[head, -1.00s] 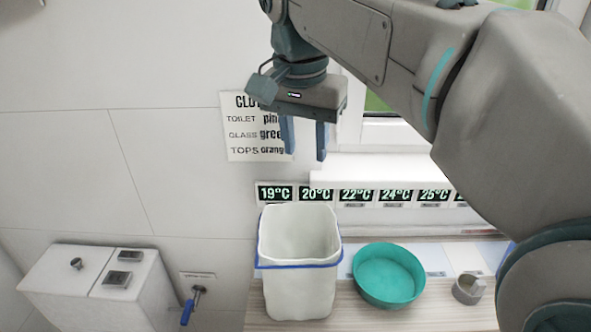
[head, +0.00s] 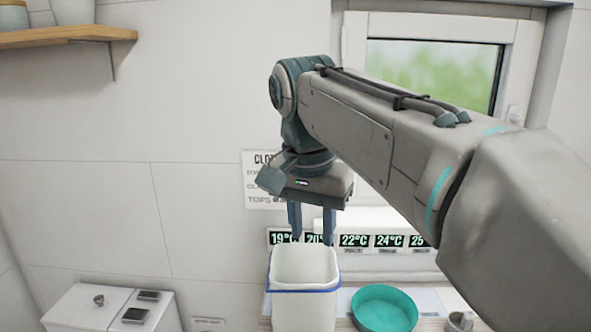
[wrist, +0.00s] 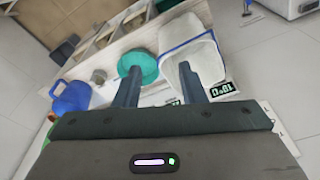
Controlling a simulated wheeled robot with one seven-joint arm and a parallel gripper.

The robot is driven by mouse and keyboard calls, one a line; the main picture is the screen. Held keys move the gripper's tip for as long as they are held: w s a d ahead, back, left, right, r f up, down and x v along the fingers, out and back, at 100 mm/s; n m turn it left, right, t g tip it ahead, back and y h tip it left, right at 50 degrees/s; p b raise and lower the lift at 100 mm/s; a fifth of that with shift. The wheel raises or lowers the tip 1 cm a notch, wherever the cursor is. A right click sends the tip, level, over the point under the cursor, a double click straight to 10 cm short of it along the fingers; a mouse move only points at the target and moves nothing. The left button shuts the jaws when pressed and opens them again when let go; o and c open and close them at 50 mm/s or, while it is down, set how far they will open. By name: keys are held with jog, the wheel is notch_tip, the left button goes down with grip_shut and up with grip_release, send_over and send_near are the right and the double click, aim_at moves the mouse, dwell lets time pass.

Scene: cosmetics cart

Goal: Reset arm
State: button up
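My gripper (head: 311,222) points down above and behind the white bin in the head view, with its two blue-grey fingers apart and nothing between them. In the wrist view the gripper (wrist: 158,78) also shows two spread fingers with no object held. My arm reaches in from the right of the head view.
A white bin (head: 304,303) with a blue rim band and a teal bowl (head: 384,307) stand below on a counter. Temperature labels (head: 354,240) line the wall. A blue jug (wrist: 70,97) shows in the wrist view.

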jog(key=s+d+f+n, duration=0.1)
jog(key=s+d+f, duration=0.2)
jog(key=f, duration=0.4)
jog(key=s+d+f+n+t, duration=0.1)
jog(key=s+d+f, duration=0.3)
jog(key=f, duration=0.4)
jog(key=s+d+f+n, duration=0.3)
jog(key=d+f, duration=0.2)
jog(key=f, duration=0.2)
jog(key=shift+s+d+f+y, duration=0.25)
jog(key=shift+d+y, duration=0.15)
